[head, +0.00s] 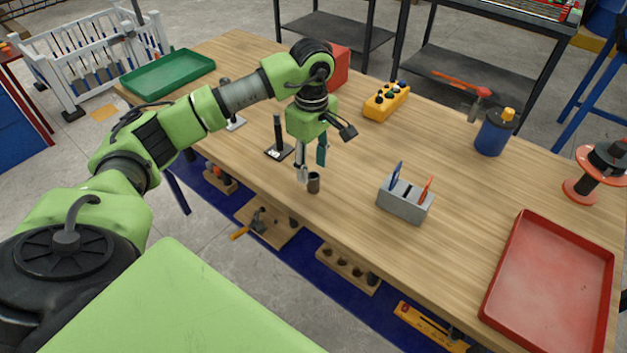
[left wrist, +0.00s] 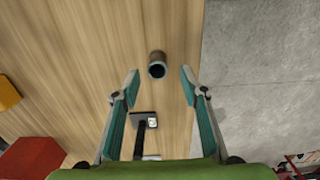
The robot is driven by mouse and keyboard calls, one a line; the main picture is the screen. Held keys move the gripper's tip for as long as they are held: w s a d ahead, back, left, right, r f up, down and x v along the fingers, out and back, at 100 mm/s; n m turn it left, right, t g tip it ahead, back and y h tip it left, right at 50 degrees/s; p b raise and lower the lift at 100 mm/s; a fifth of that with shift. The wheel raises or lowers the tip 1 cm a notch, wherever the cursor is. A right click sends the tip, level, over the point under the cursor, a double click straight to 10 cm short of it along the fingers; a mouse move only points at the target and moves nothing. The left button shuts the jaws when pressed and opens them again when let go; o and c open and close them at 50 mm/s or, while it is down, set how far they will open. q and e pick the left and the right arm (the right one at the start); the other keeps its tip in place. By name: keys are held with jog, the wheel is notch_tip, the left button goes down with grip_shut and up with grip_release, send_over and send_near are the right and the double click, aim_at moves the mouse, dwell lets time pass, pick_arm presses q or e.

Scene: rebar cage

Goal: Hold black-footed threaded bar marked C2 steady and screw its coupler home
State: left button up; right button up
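A dark, hollow coupler (head: 313,184) stands upright on the wooden table near its front edge; it also shows in the left wrist view (left wrist: 157,66). My left gripper (head: 312,170) is open and empty above it, pointing down. In the left wrist view the coupler shows just beyond the gap between the fingertips. A dark upright bar on a black foot (head: 279,151) stands left of the gripper, apart from it. Its foot (left wrist: 144,119) has a white label, too small to read. Another upright bar on a pale foot (head: 236,123) stands farther left, partly behind my arm. My right gripper is out of view.
A grey holder with pens (head: 403,200) stands right of the coupler. A yellow button box (head: 386,103) and red box (head: 337,68) are behind. The table's middle right is clear.

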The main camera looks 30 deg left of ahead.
aim_at(313, 177)
pick_arm(q)
jog(key=shift+f+p, duration=0.3)
jog(key=shift+f, duration=0.05)
notch_tip(313, 177, down, 4)
jog(key=shift+w+d+r+p, duration=0.1)
jog(key=shift+w+r+p, duration=0.05)
jog(key=shift+p, duration=0.6)
jog(key=shift+f, duration=0.4)
grip_shut()
